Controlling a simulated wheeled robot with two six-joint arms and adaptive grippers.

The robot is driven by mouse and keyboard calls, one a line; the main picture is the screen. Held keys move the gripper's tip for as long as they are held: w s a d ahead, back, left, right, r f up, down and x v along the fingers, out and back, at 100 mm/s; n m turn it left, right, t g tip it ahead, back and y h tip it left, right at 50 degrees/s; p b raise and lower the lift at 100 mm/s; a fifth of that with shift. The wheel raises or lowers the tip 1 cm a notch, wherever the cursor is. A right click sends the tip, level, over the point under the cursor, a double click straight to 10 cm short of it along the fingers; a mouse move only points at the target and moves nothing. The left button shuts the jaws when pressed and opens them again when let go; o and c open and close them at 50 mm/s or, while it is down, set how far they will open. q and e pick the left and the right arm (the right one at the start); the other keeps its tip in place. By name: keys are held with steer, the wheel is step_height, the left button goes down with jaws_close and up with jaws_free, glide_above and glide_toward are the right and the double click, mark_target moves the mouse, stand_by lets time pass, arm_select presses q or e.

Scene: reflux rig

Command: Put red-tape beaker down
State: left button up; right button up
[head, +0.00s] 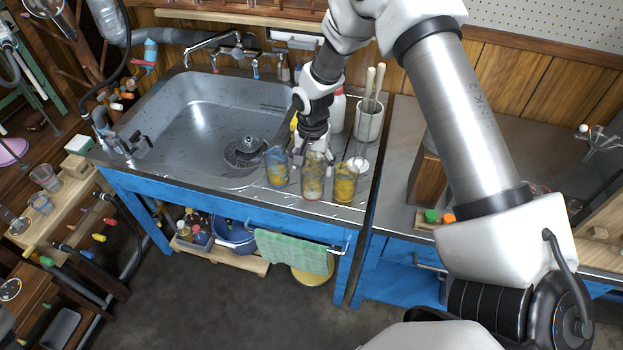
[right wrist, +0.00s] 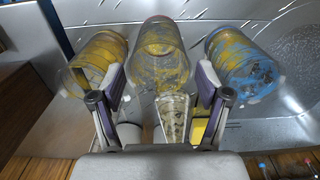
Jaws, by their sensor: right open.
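The red-tape beaker (head: 314,180) stands upright on the steel drainboard, in the middle of a row of three stained beakers. A reddish band shows near its base. The blue-tape beaker (head: 277,167) stands to its left and a yellow-stained beaker (head: 347,182) to its right. My right gripper (head: 313,150) is right behind the middle beaker. In the right wrist view my right gripper (right wrist: 161,85) is open, its fingers apart on either side of the near end of the middle beaker (right wrist: 160,60); I cannot tell whether they touch it. My left gripper is not in view.
The sink basin (head: 205,115) is left of the beakers. A white pot with brushes (head: 369,120) and a red-and-white bottle (head: 337,112) stand behind. The yellow-stained and blue-tape beakers are close on both sides. A green towel (head: 292,252) hangs below the front edge.

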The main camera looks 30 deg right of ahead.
step_height(320, 180, down, 2)
steer(key=shift+f, duration=0.15)
steer(key=c, duration=1.1)
